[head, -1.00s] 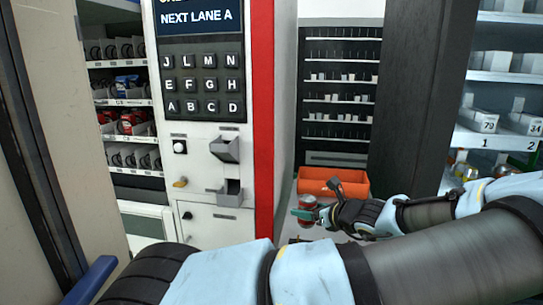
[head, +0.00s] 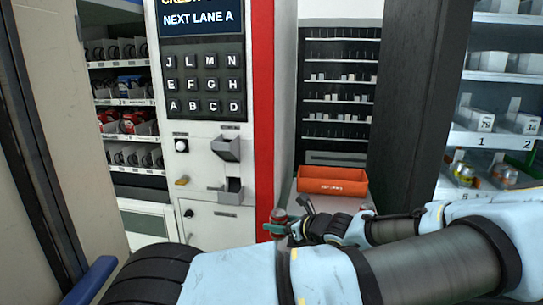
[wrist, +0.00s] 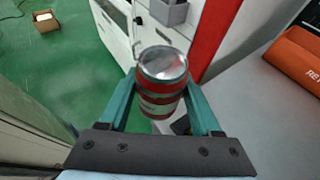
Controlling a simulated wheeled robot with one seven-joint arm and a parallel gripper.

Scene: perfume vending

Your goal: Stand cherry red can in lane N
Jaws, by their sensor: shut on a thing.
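A red can (wrist: 162,85) with a silver top stands between the two teal fingers of my gripper (wrist: 163,100) in the wrist view. The fingers are shut on its sides and it is roughly upright. In the head view the can (head: 279,216) shows small at the front of my gripper (head: 279,228), just right of the machine's red edge. The vending machine's lanes (head: 127,90) are behind the keypad panel at left, with blue and red packs on some shelves. I cannot make out which lane is N; the keypad (head: 205,84) has an N key.
An orange bin (head: 332,181) sits on a pale counter right of the machine. A dark pillar (head: 415,100) and shelves with cans (head: 466,172) stand at right. A cardboard box (wrist: 46,21) lies on the green floor. The machine's red edge (wrist: 215,35) is close to the can.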

